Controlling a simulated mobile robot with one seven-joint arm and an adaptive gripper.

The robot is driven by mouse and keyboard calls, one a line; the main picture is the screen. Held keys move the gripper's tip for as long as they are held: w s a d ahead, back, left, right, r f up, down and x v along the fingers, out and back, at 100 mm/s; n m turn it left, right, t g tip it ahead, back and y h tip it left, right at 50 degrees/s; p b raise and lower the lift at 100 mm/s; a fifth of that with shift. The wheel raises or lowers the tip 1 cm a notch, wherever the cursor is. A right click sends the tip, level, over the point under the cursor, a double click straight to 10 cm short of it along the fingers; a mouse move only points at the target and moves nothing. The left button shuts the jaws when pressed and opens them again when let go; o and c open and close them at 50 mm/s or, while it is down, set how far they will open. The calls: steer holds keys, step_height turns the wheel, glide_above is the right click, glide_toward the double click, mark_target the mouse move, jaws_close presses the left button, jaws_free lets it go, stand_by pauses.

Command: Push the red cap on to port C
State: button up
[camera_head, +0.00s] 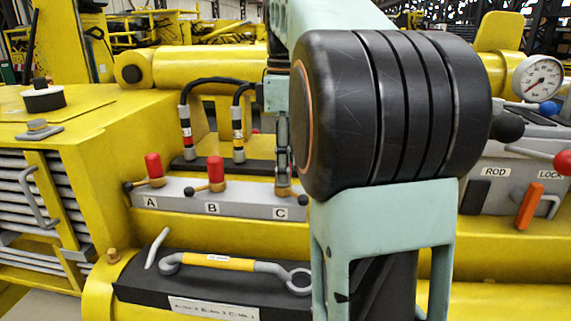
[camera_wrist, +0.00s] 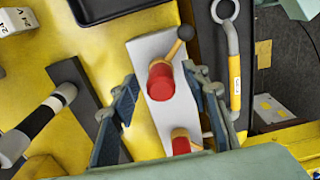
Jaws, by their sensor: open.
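The grey port block (camera_head: 180,202) carries labels A, B and C from left to right. Upright red caps stand on port A (camera_head: 153,166) and port B (camera_head: 216,167). My gripper (camera_head: 284,182) points down over port C and hides its top in the head view. In the wrist view my gripper (camera_wrist: 165,108) is open, one finger on each side of the block. A red cap (camera_wrist: 160,78) stands between the fingers at the port C end, with visible gaps to both. I cannot tell how fully it is seated. Another red cap (camera_wrist: 181,141), at port B, shows lower down.
A small black-knobbed lever (camera_wrist: 184,33) sits beside port C. Two black hoses (camera_head: 185,125) rise behind the block. A yellow-and-grey wrench (camera_head: 235,264) lies on a dark tray in front. A gauge (camera_head: 538,78) and coloured levers are at right.

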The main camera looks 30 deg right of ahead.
steer(key=shift+r, duration=3.75)
steer(key=shift+s, duration=0.1)
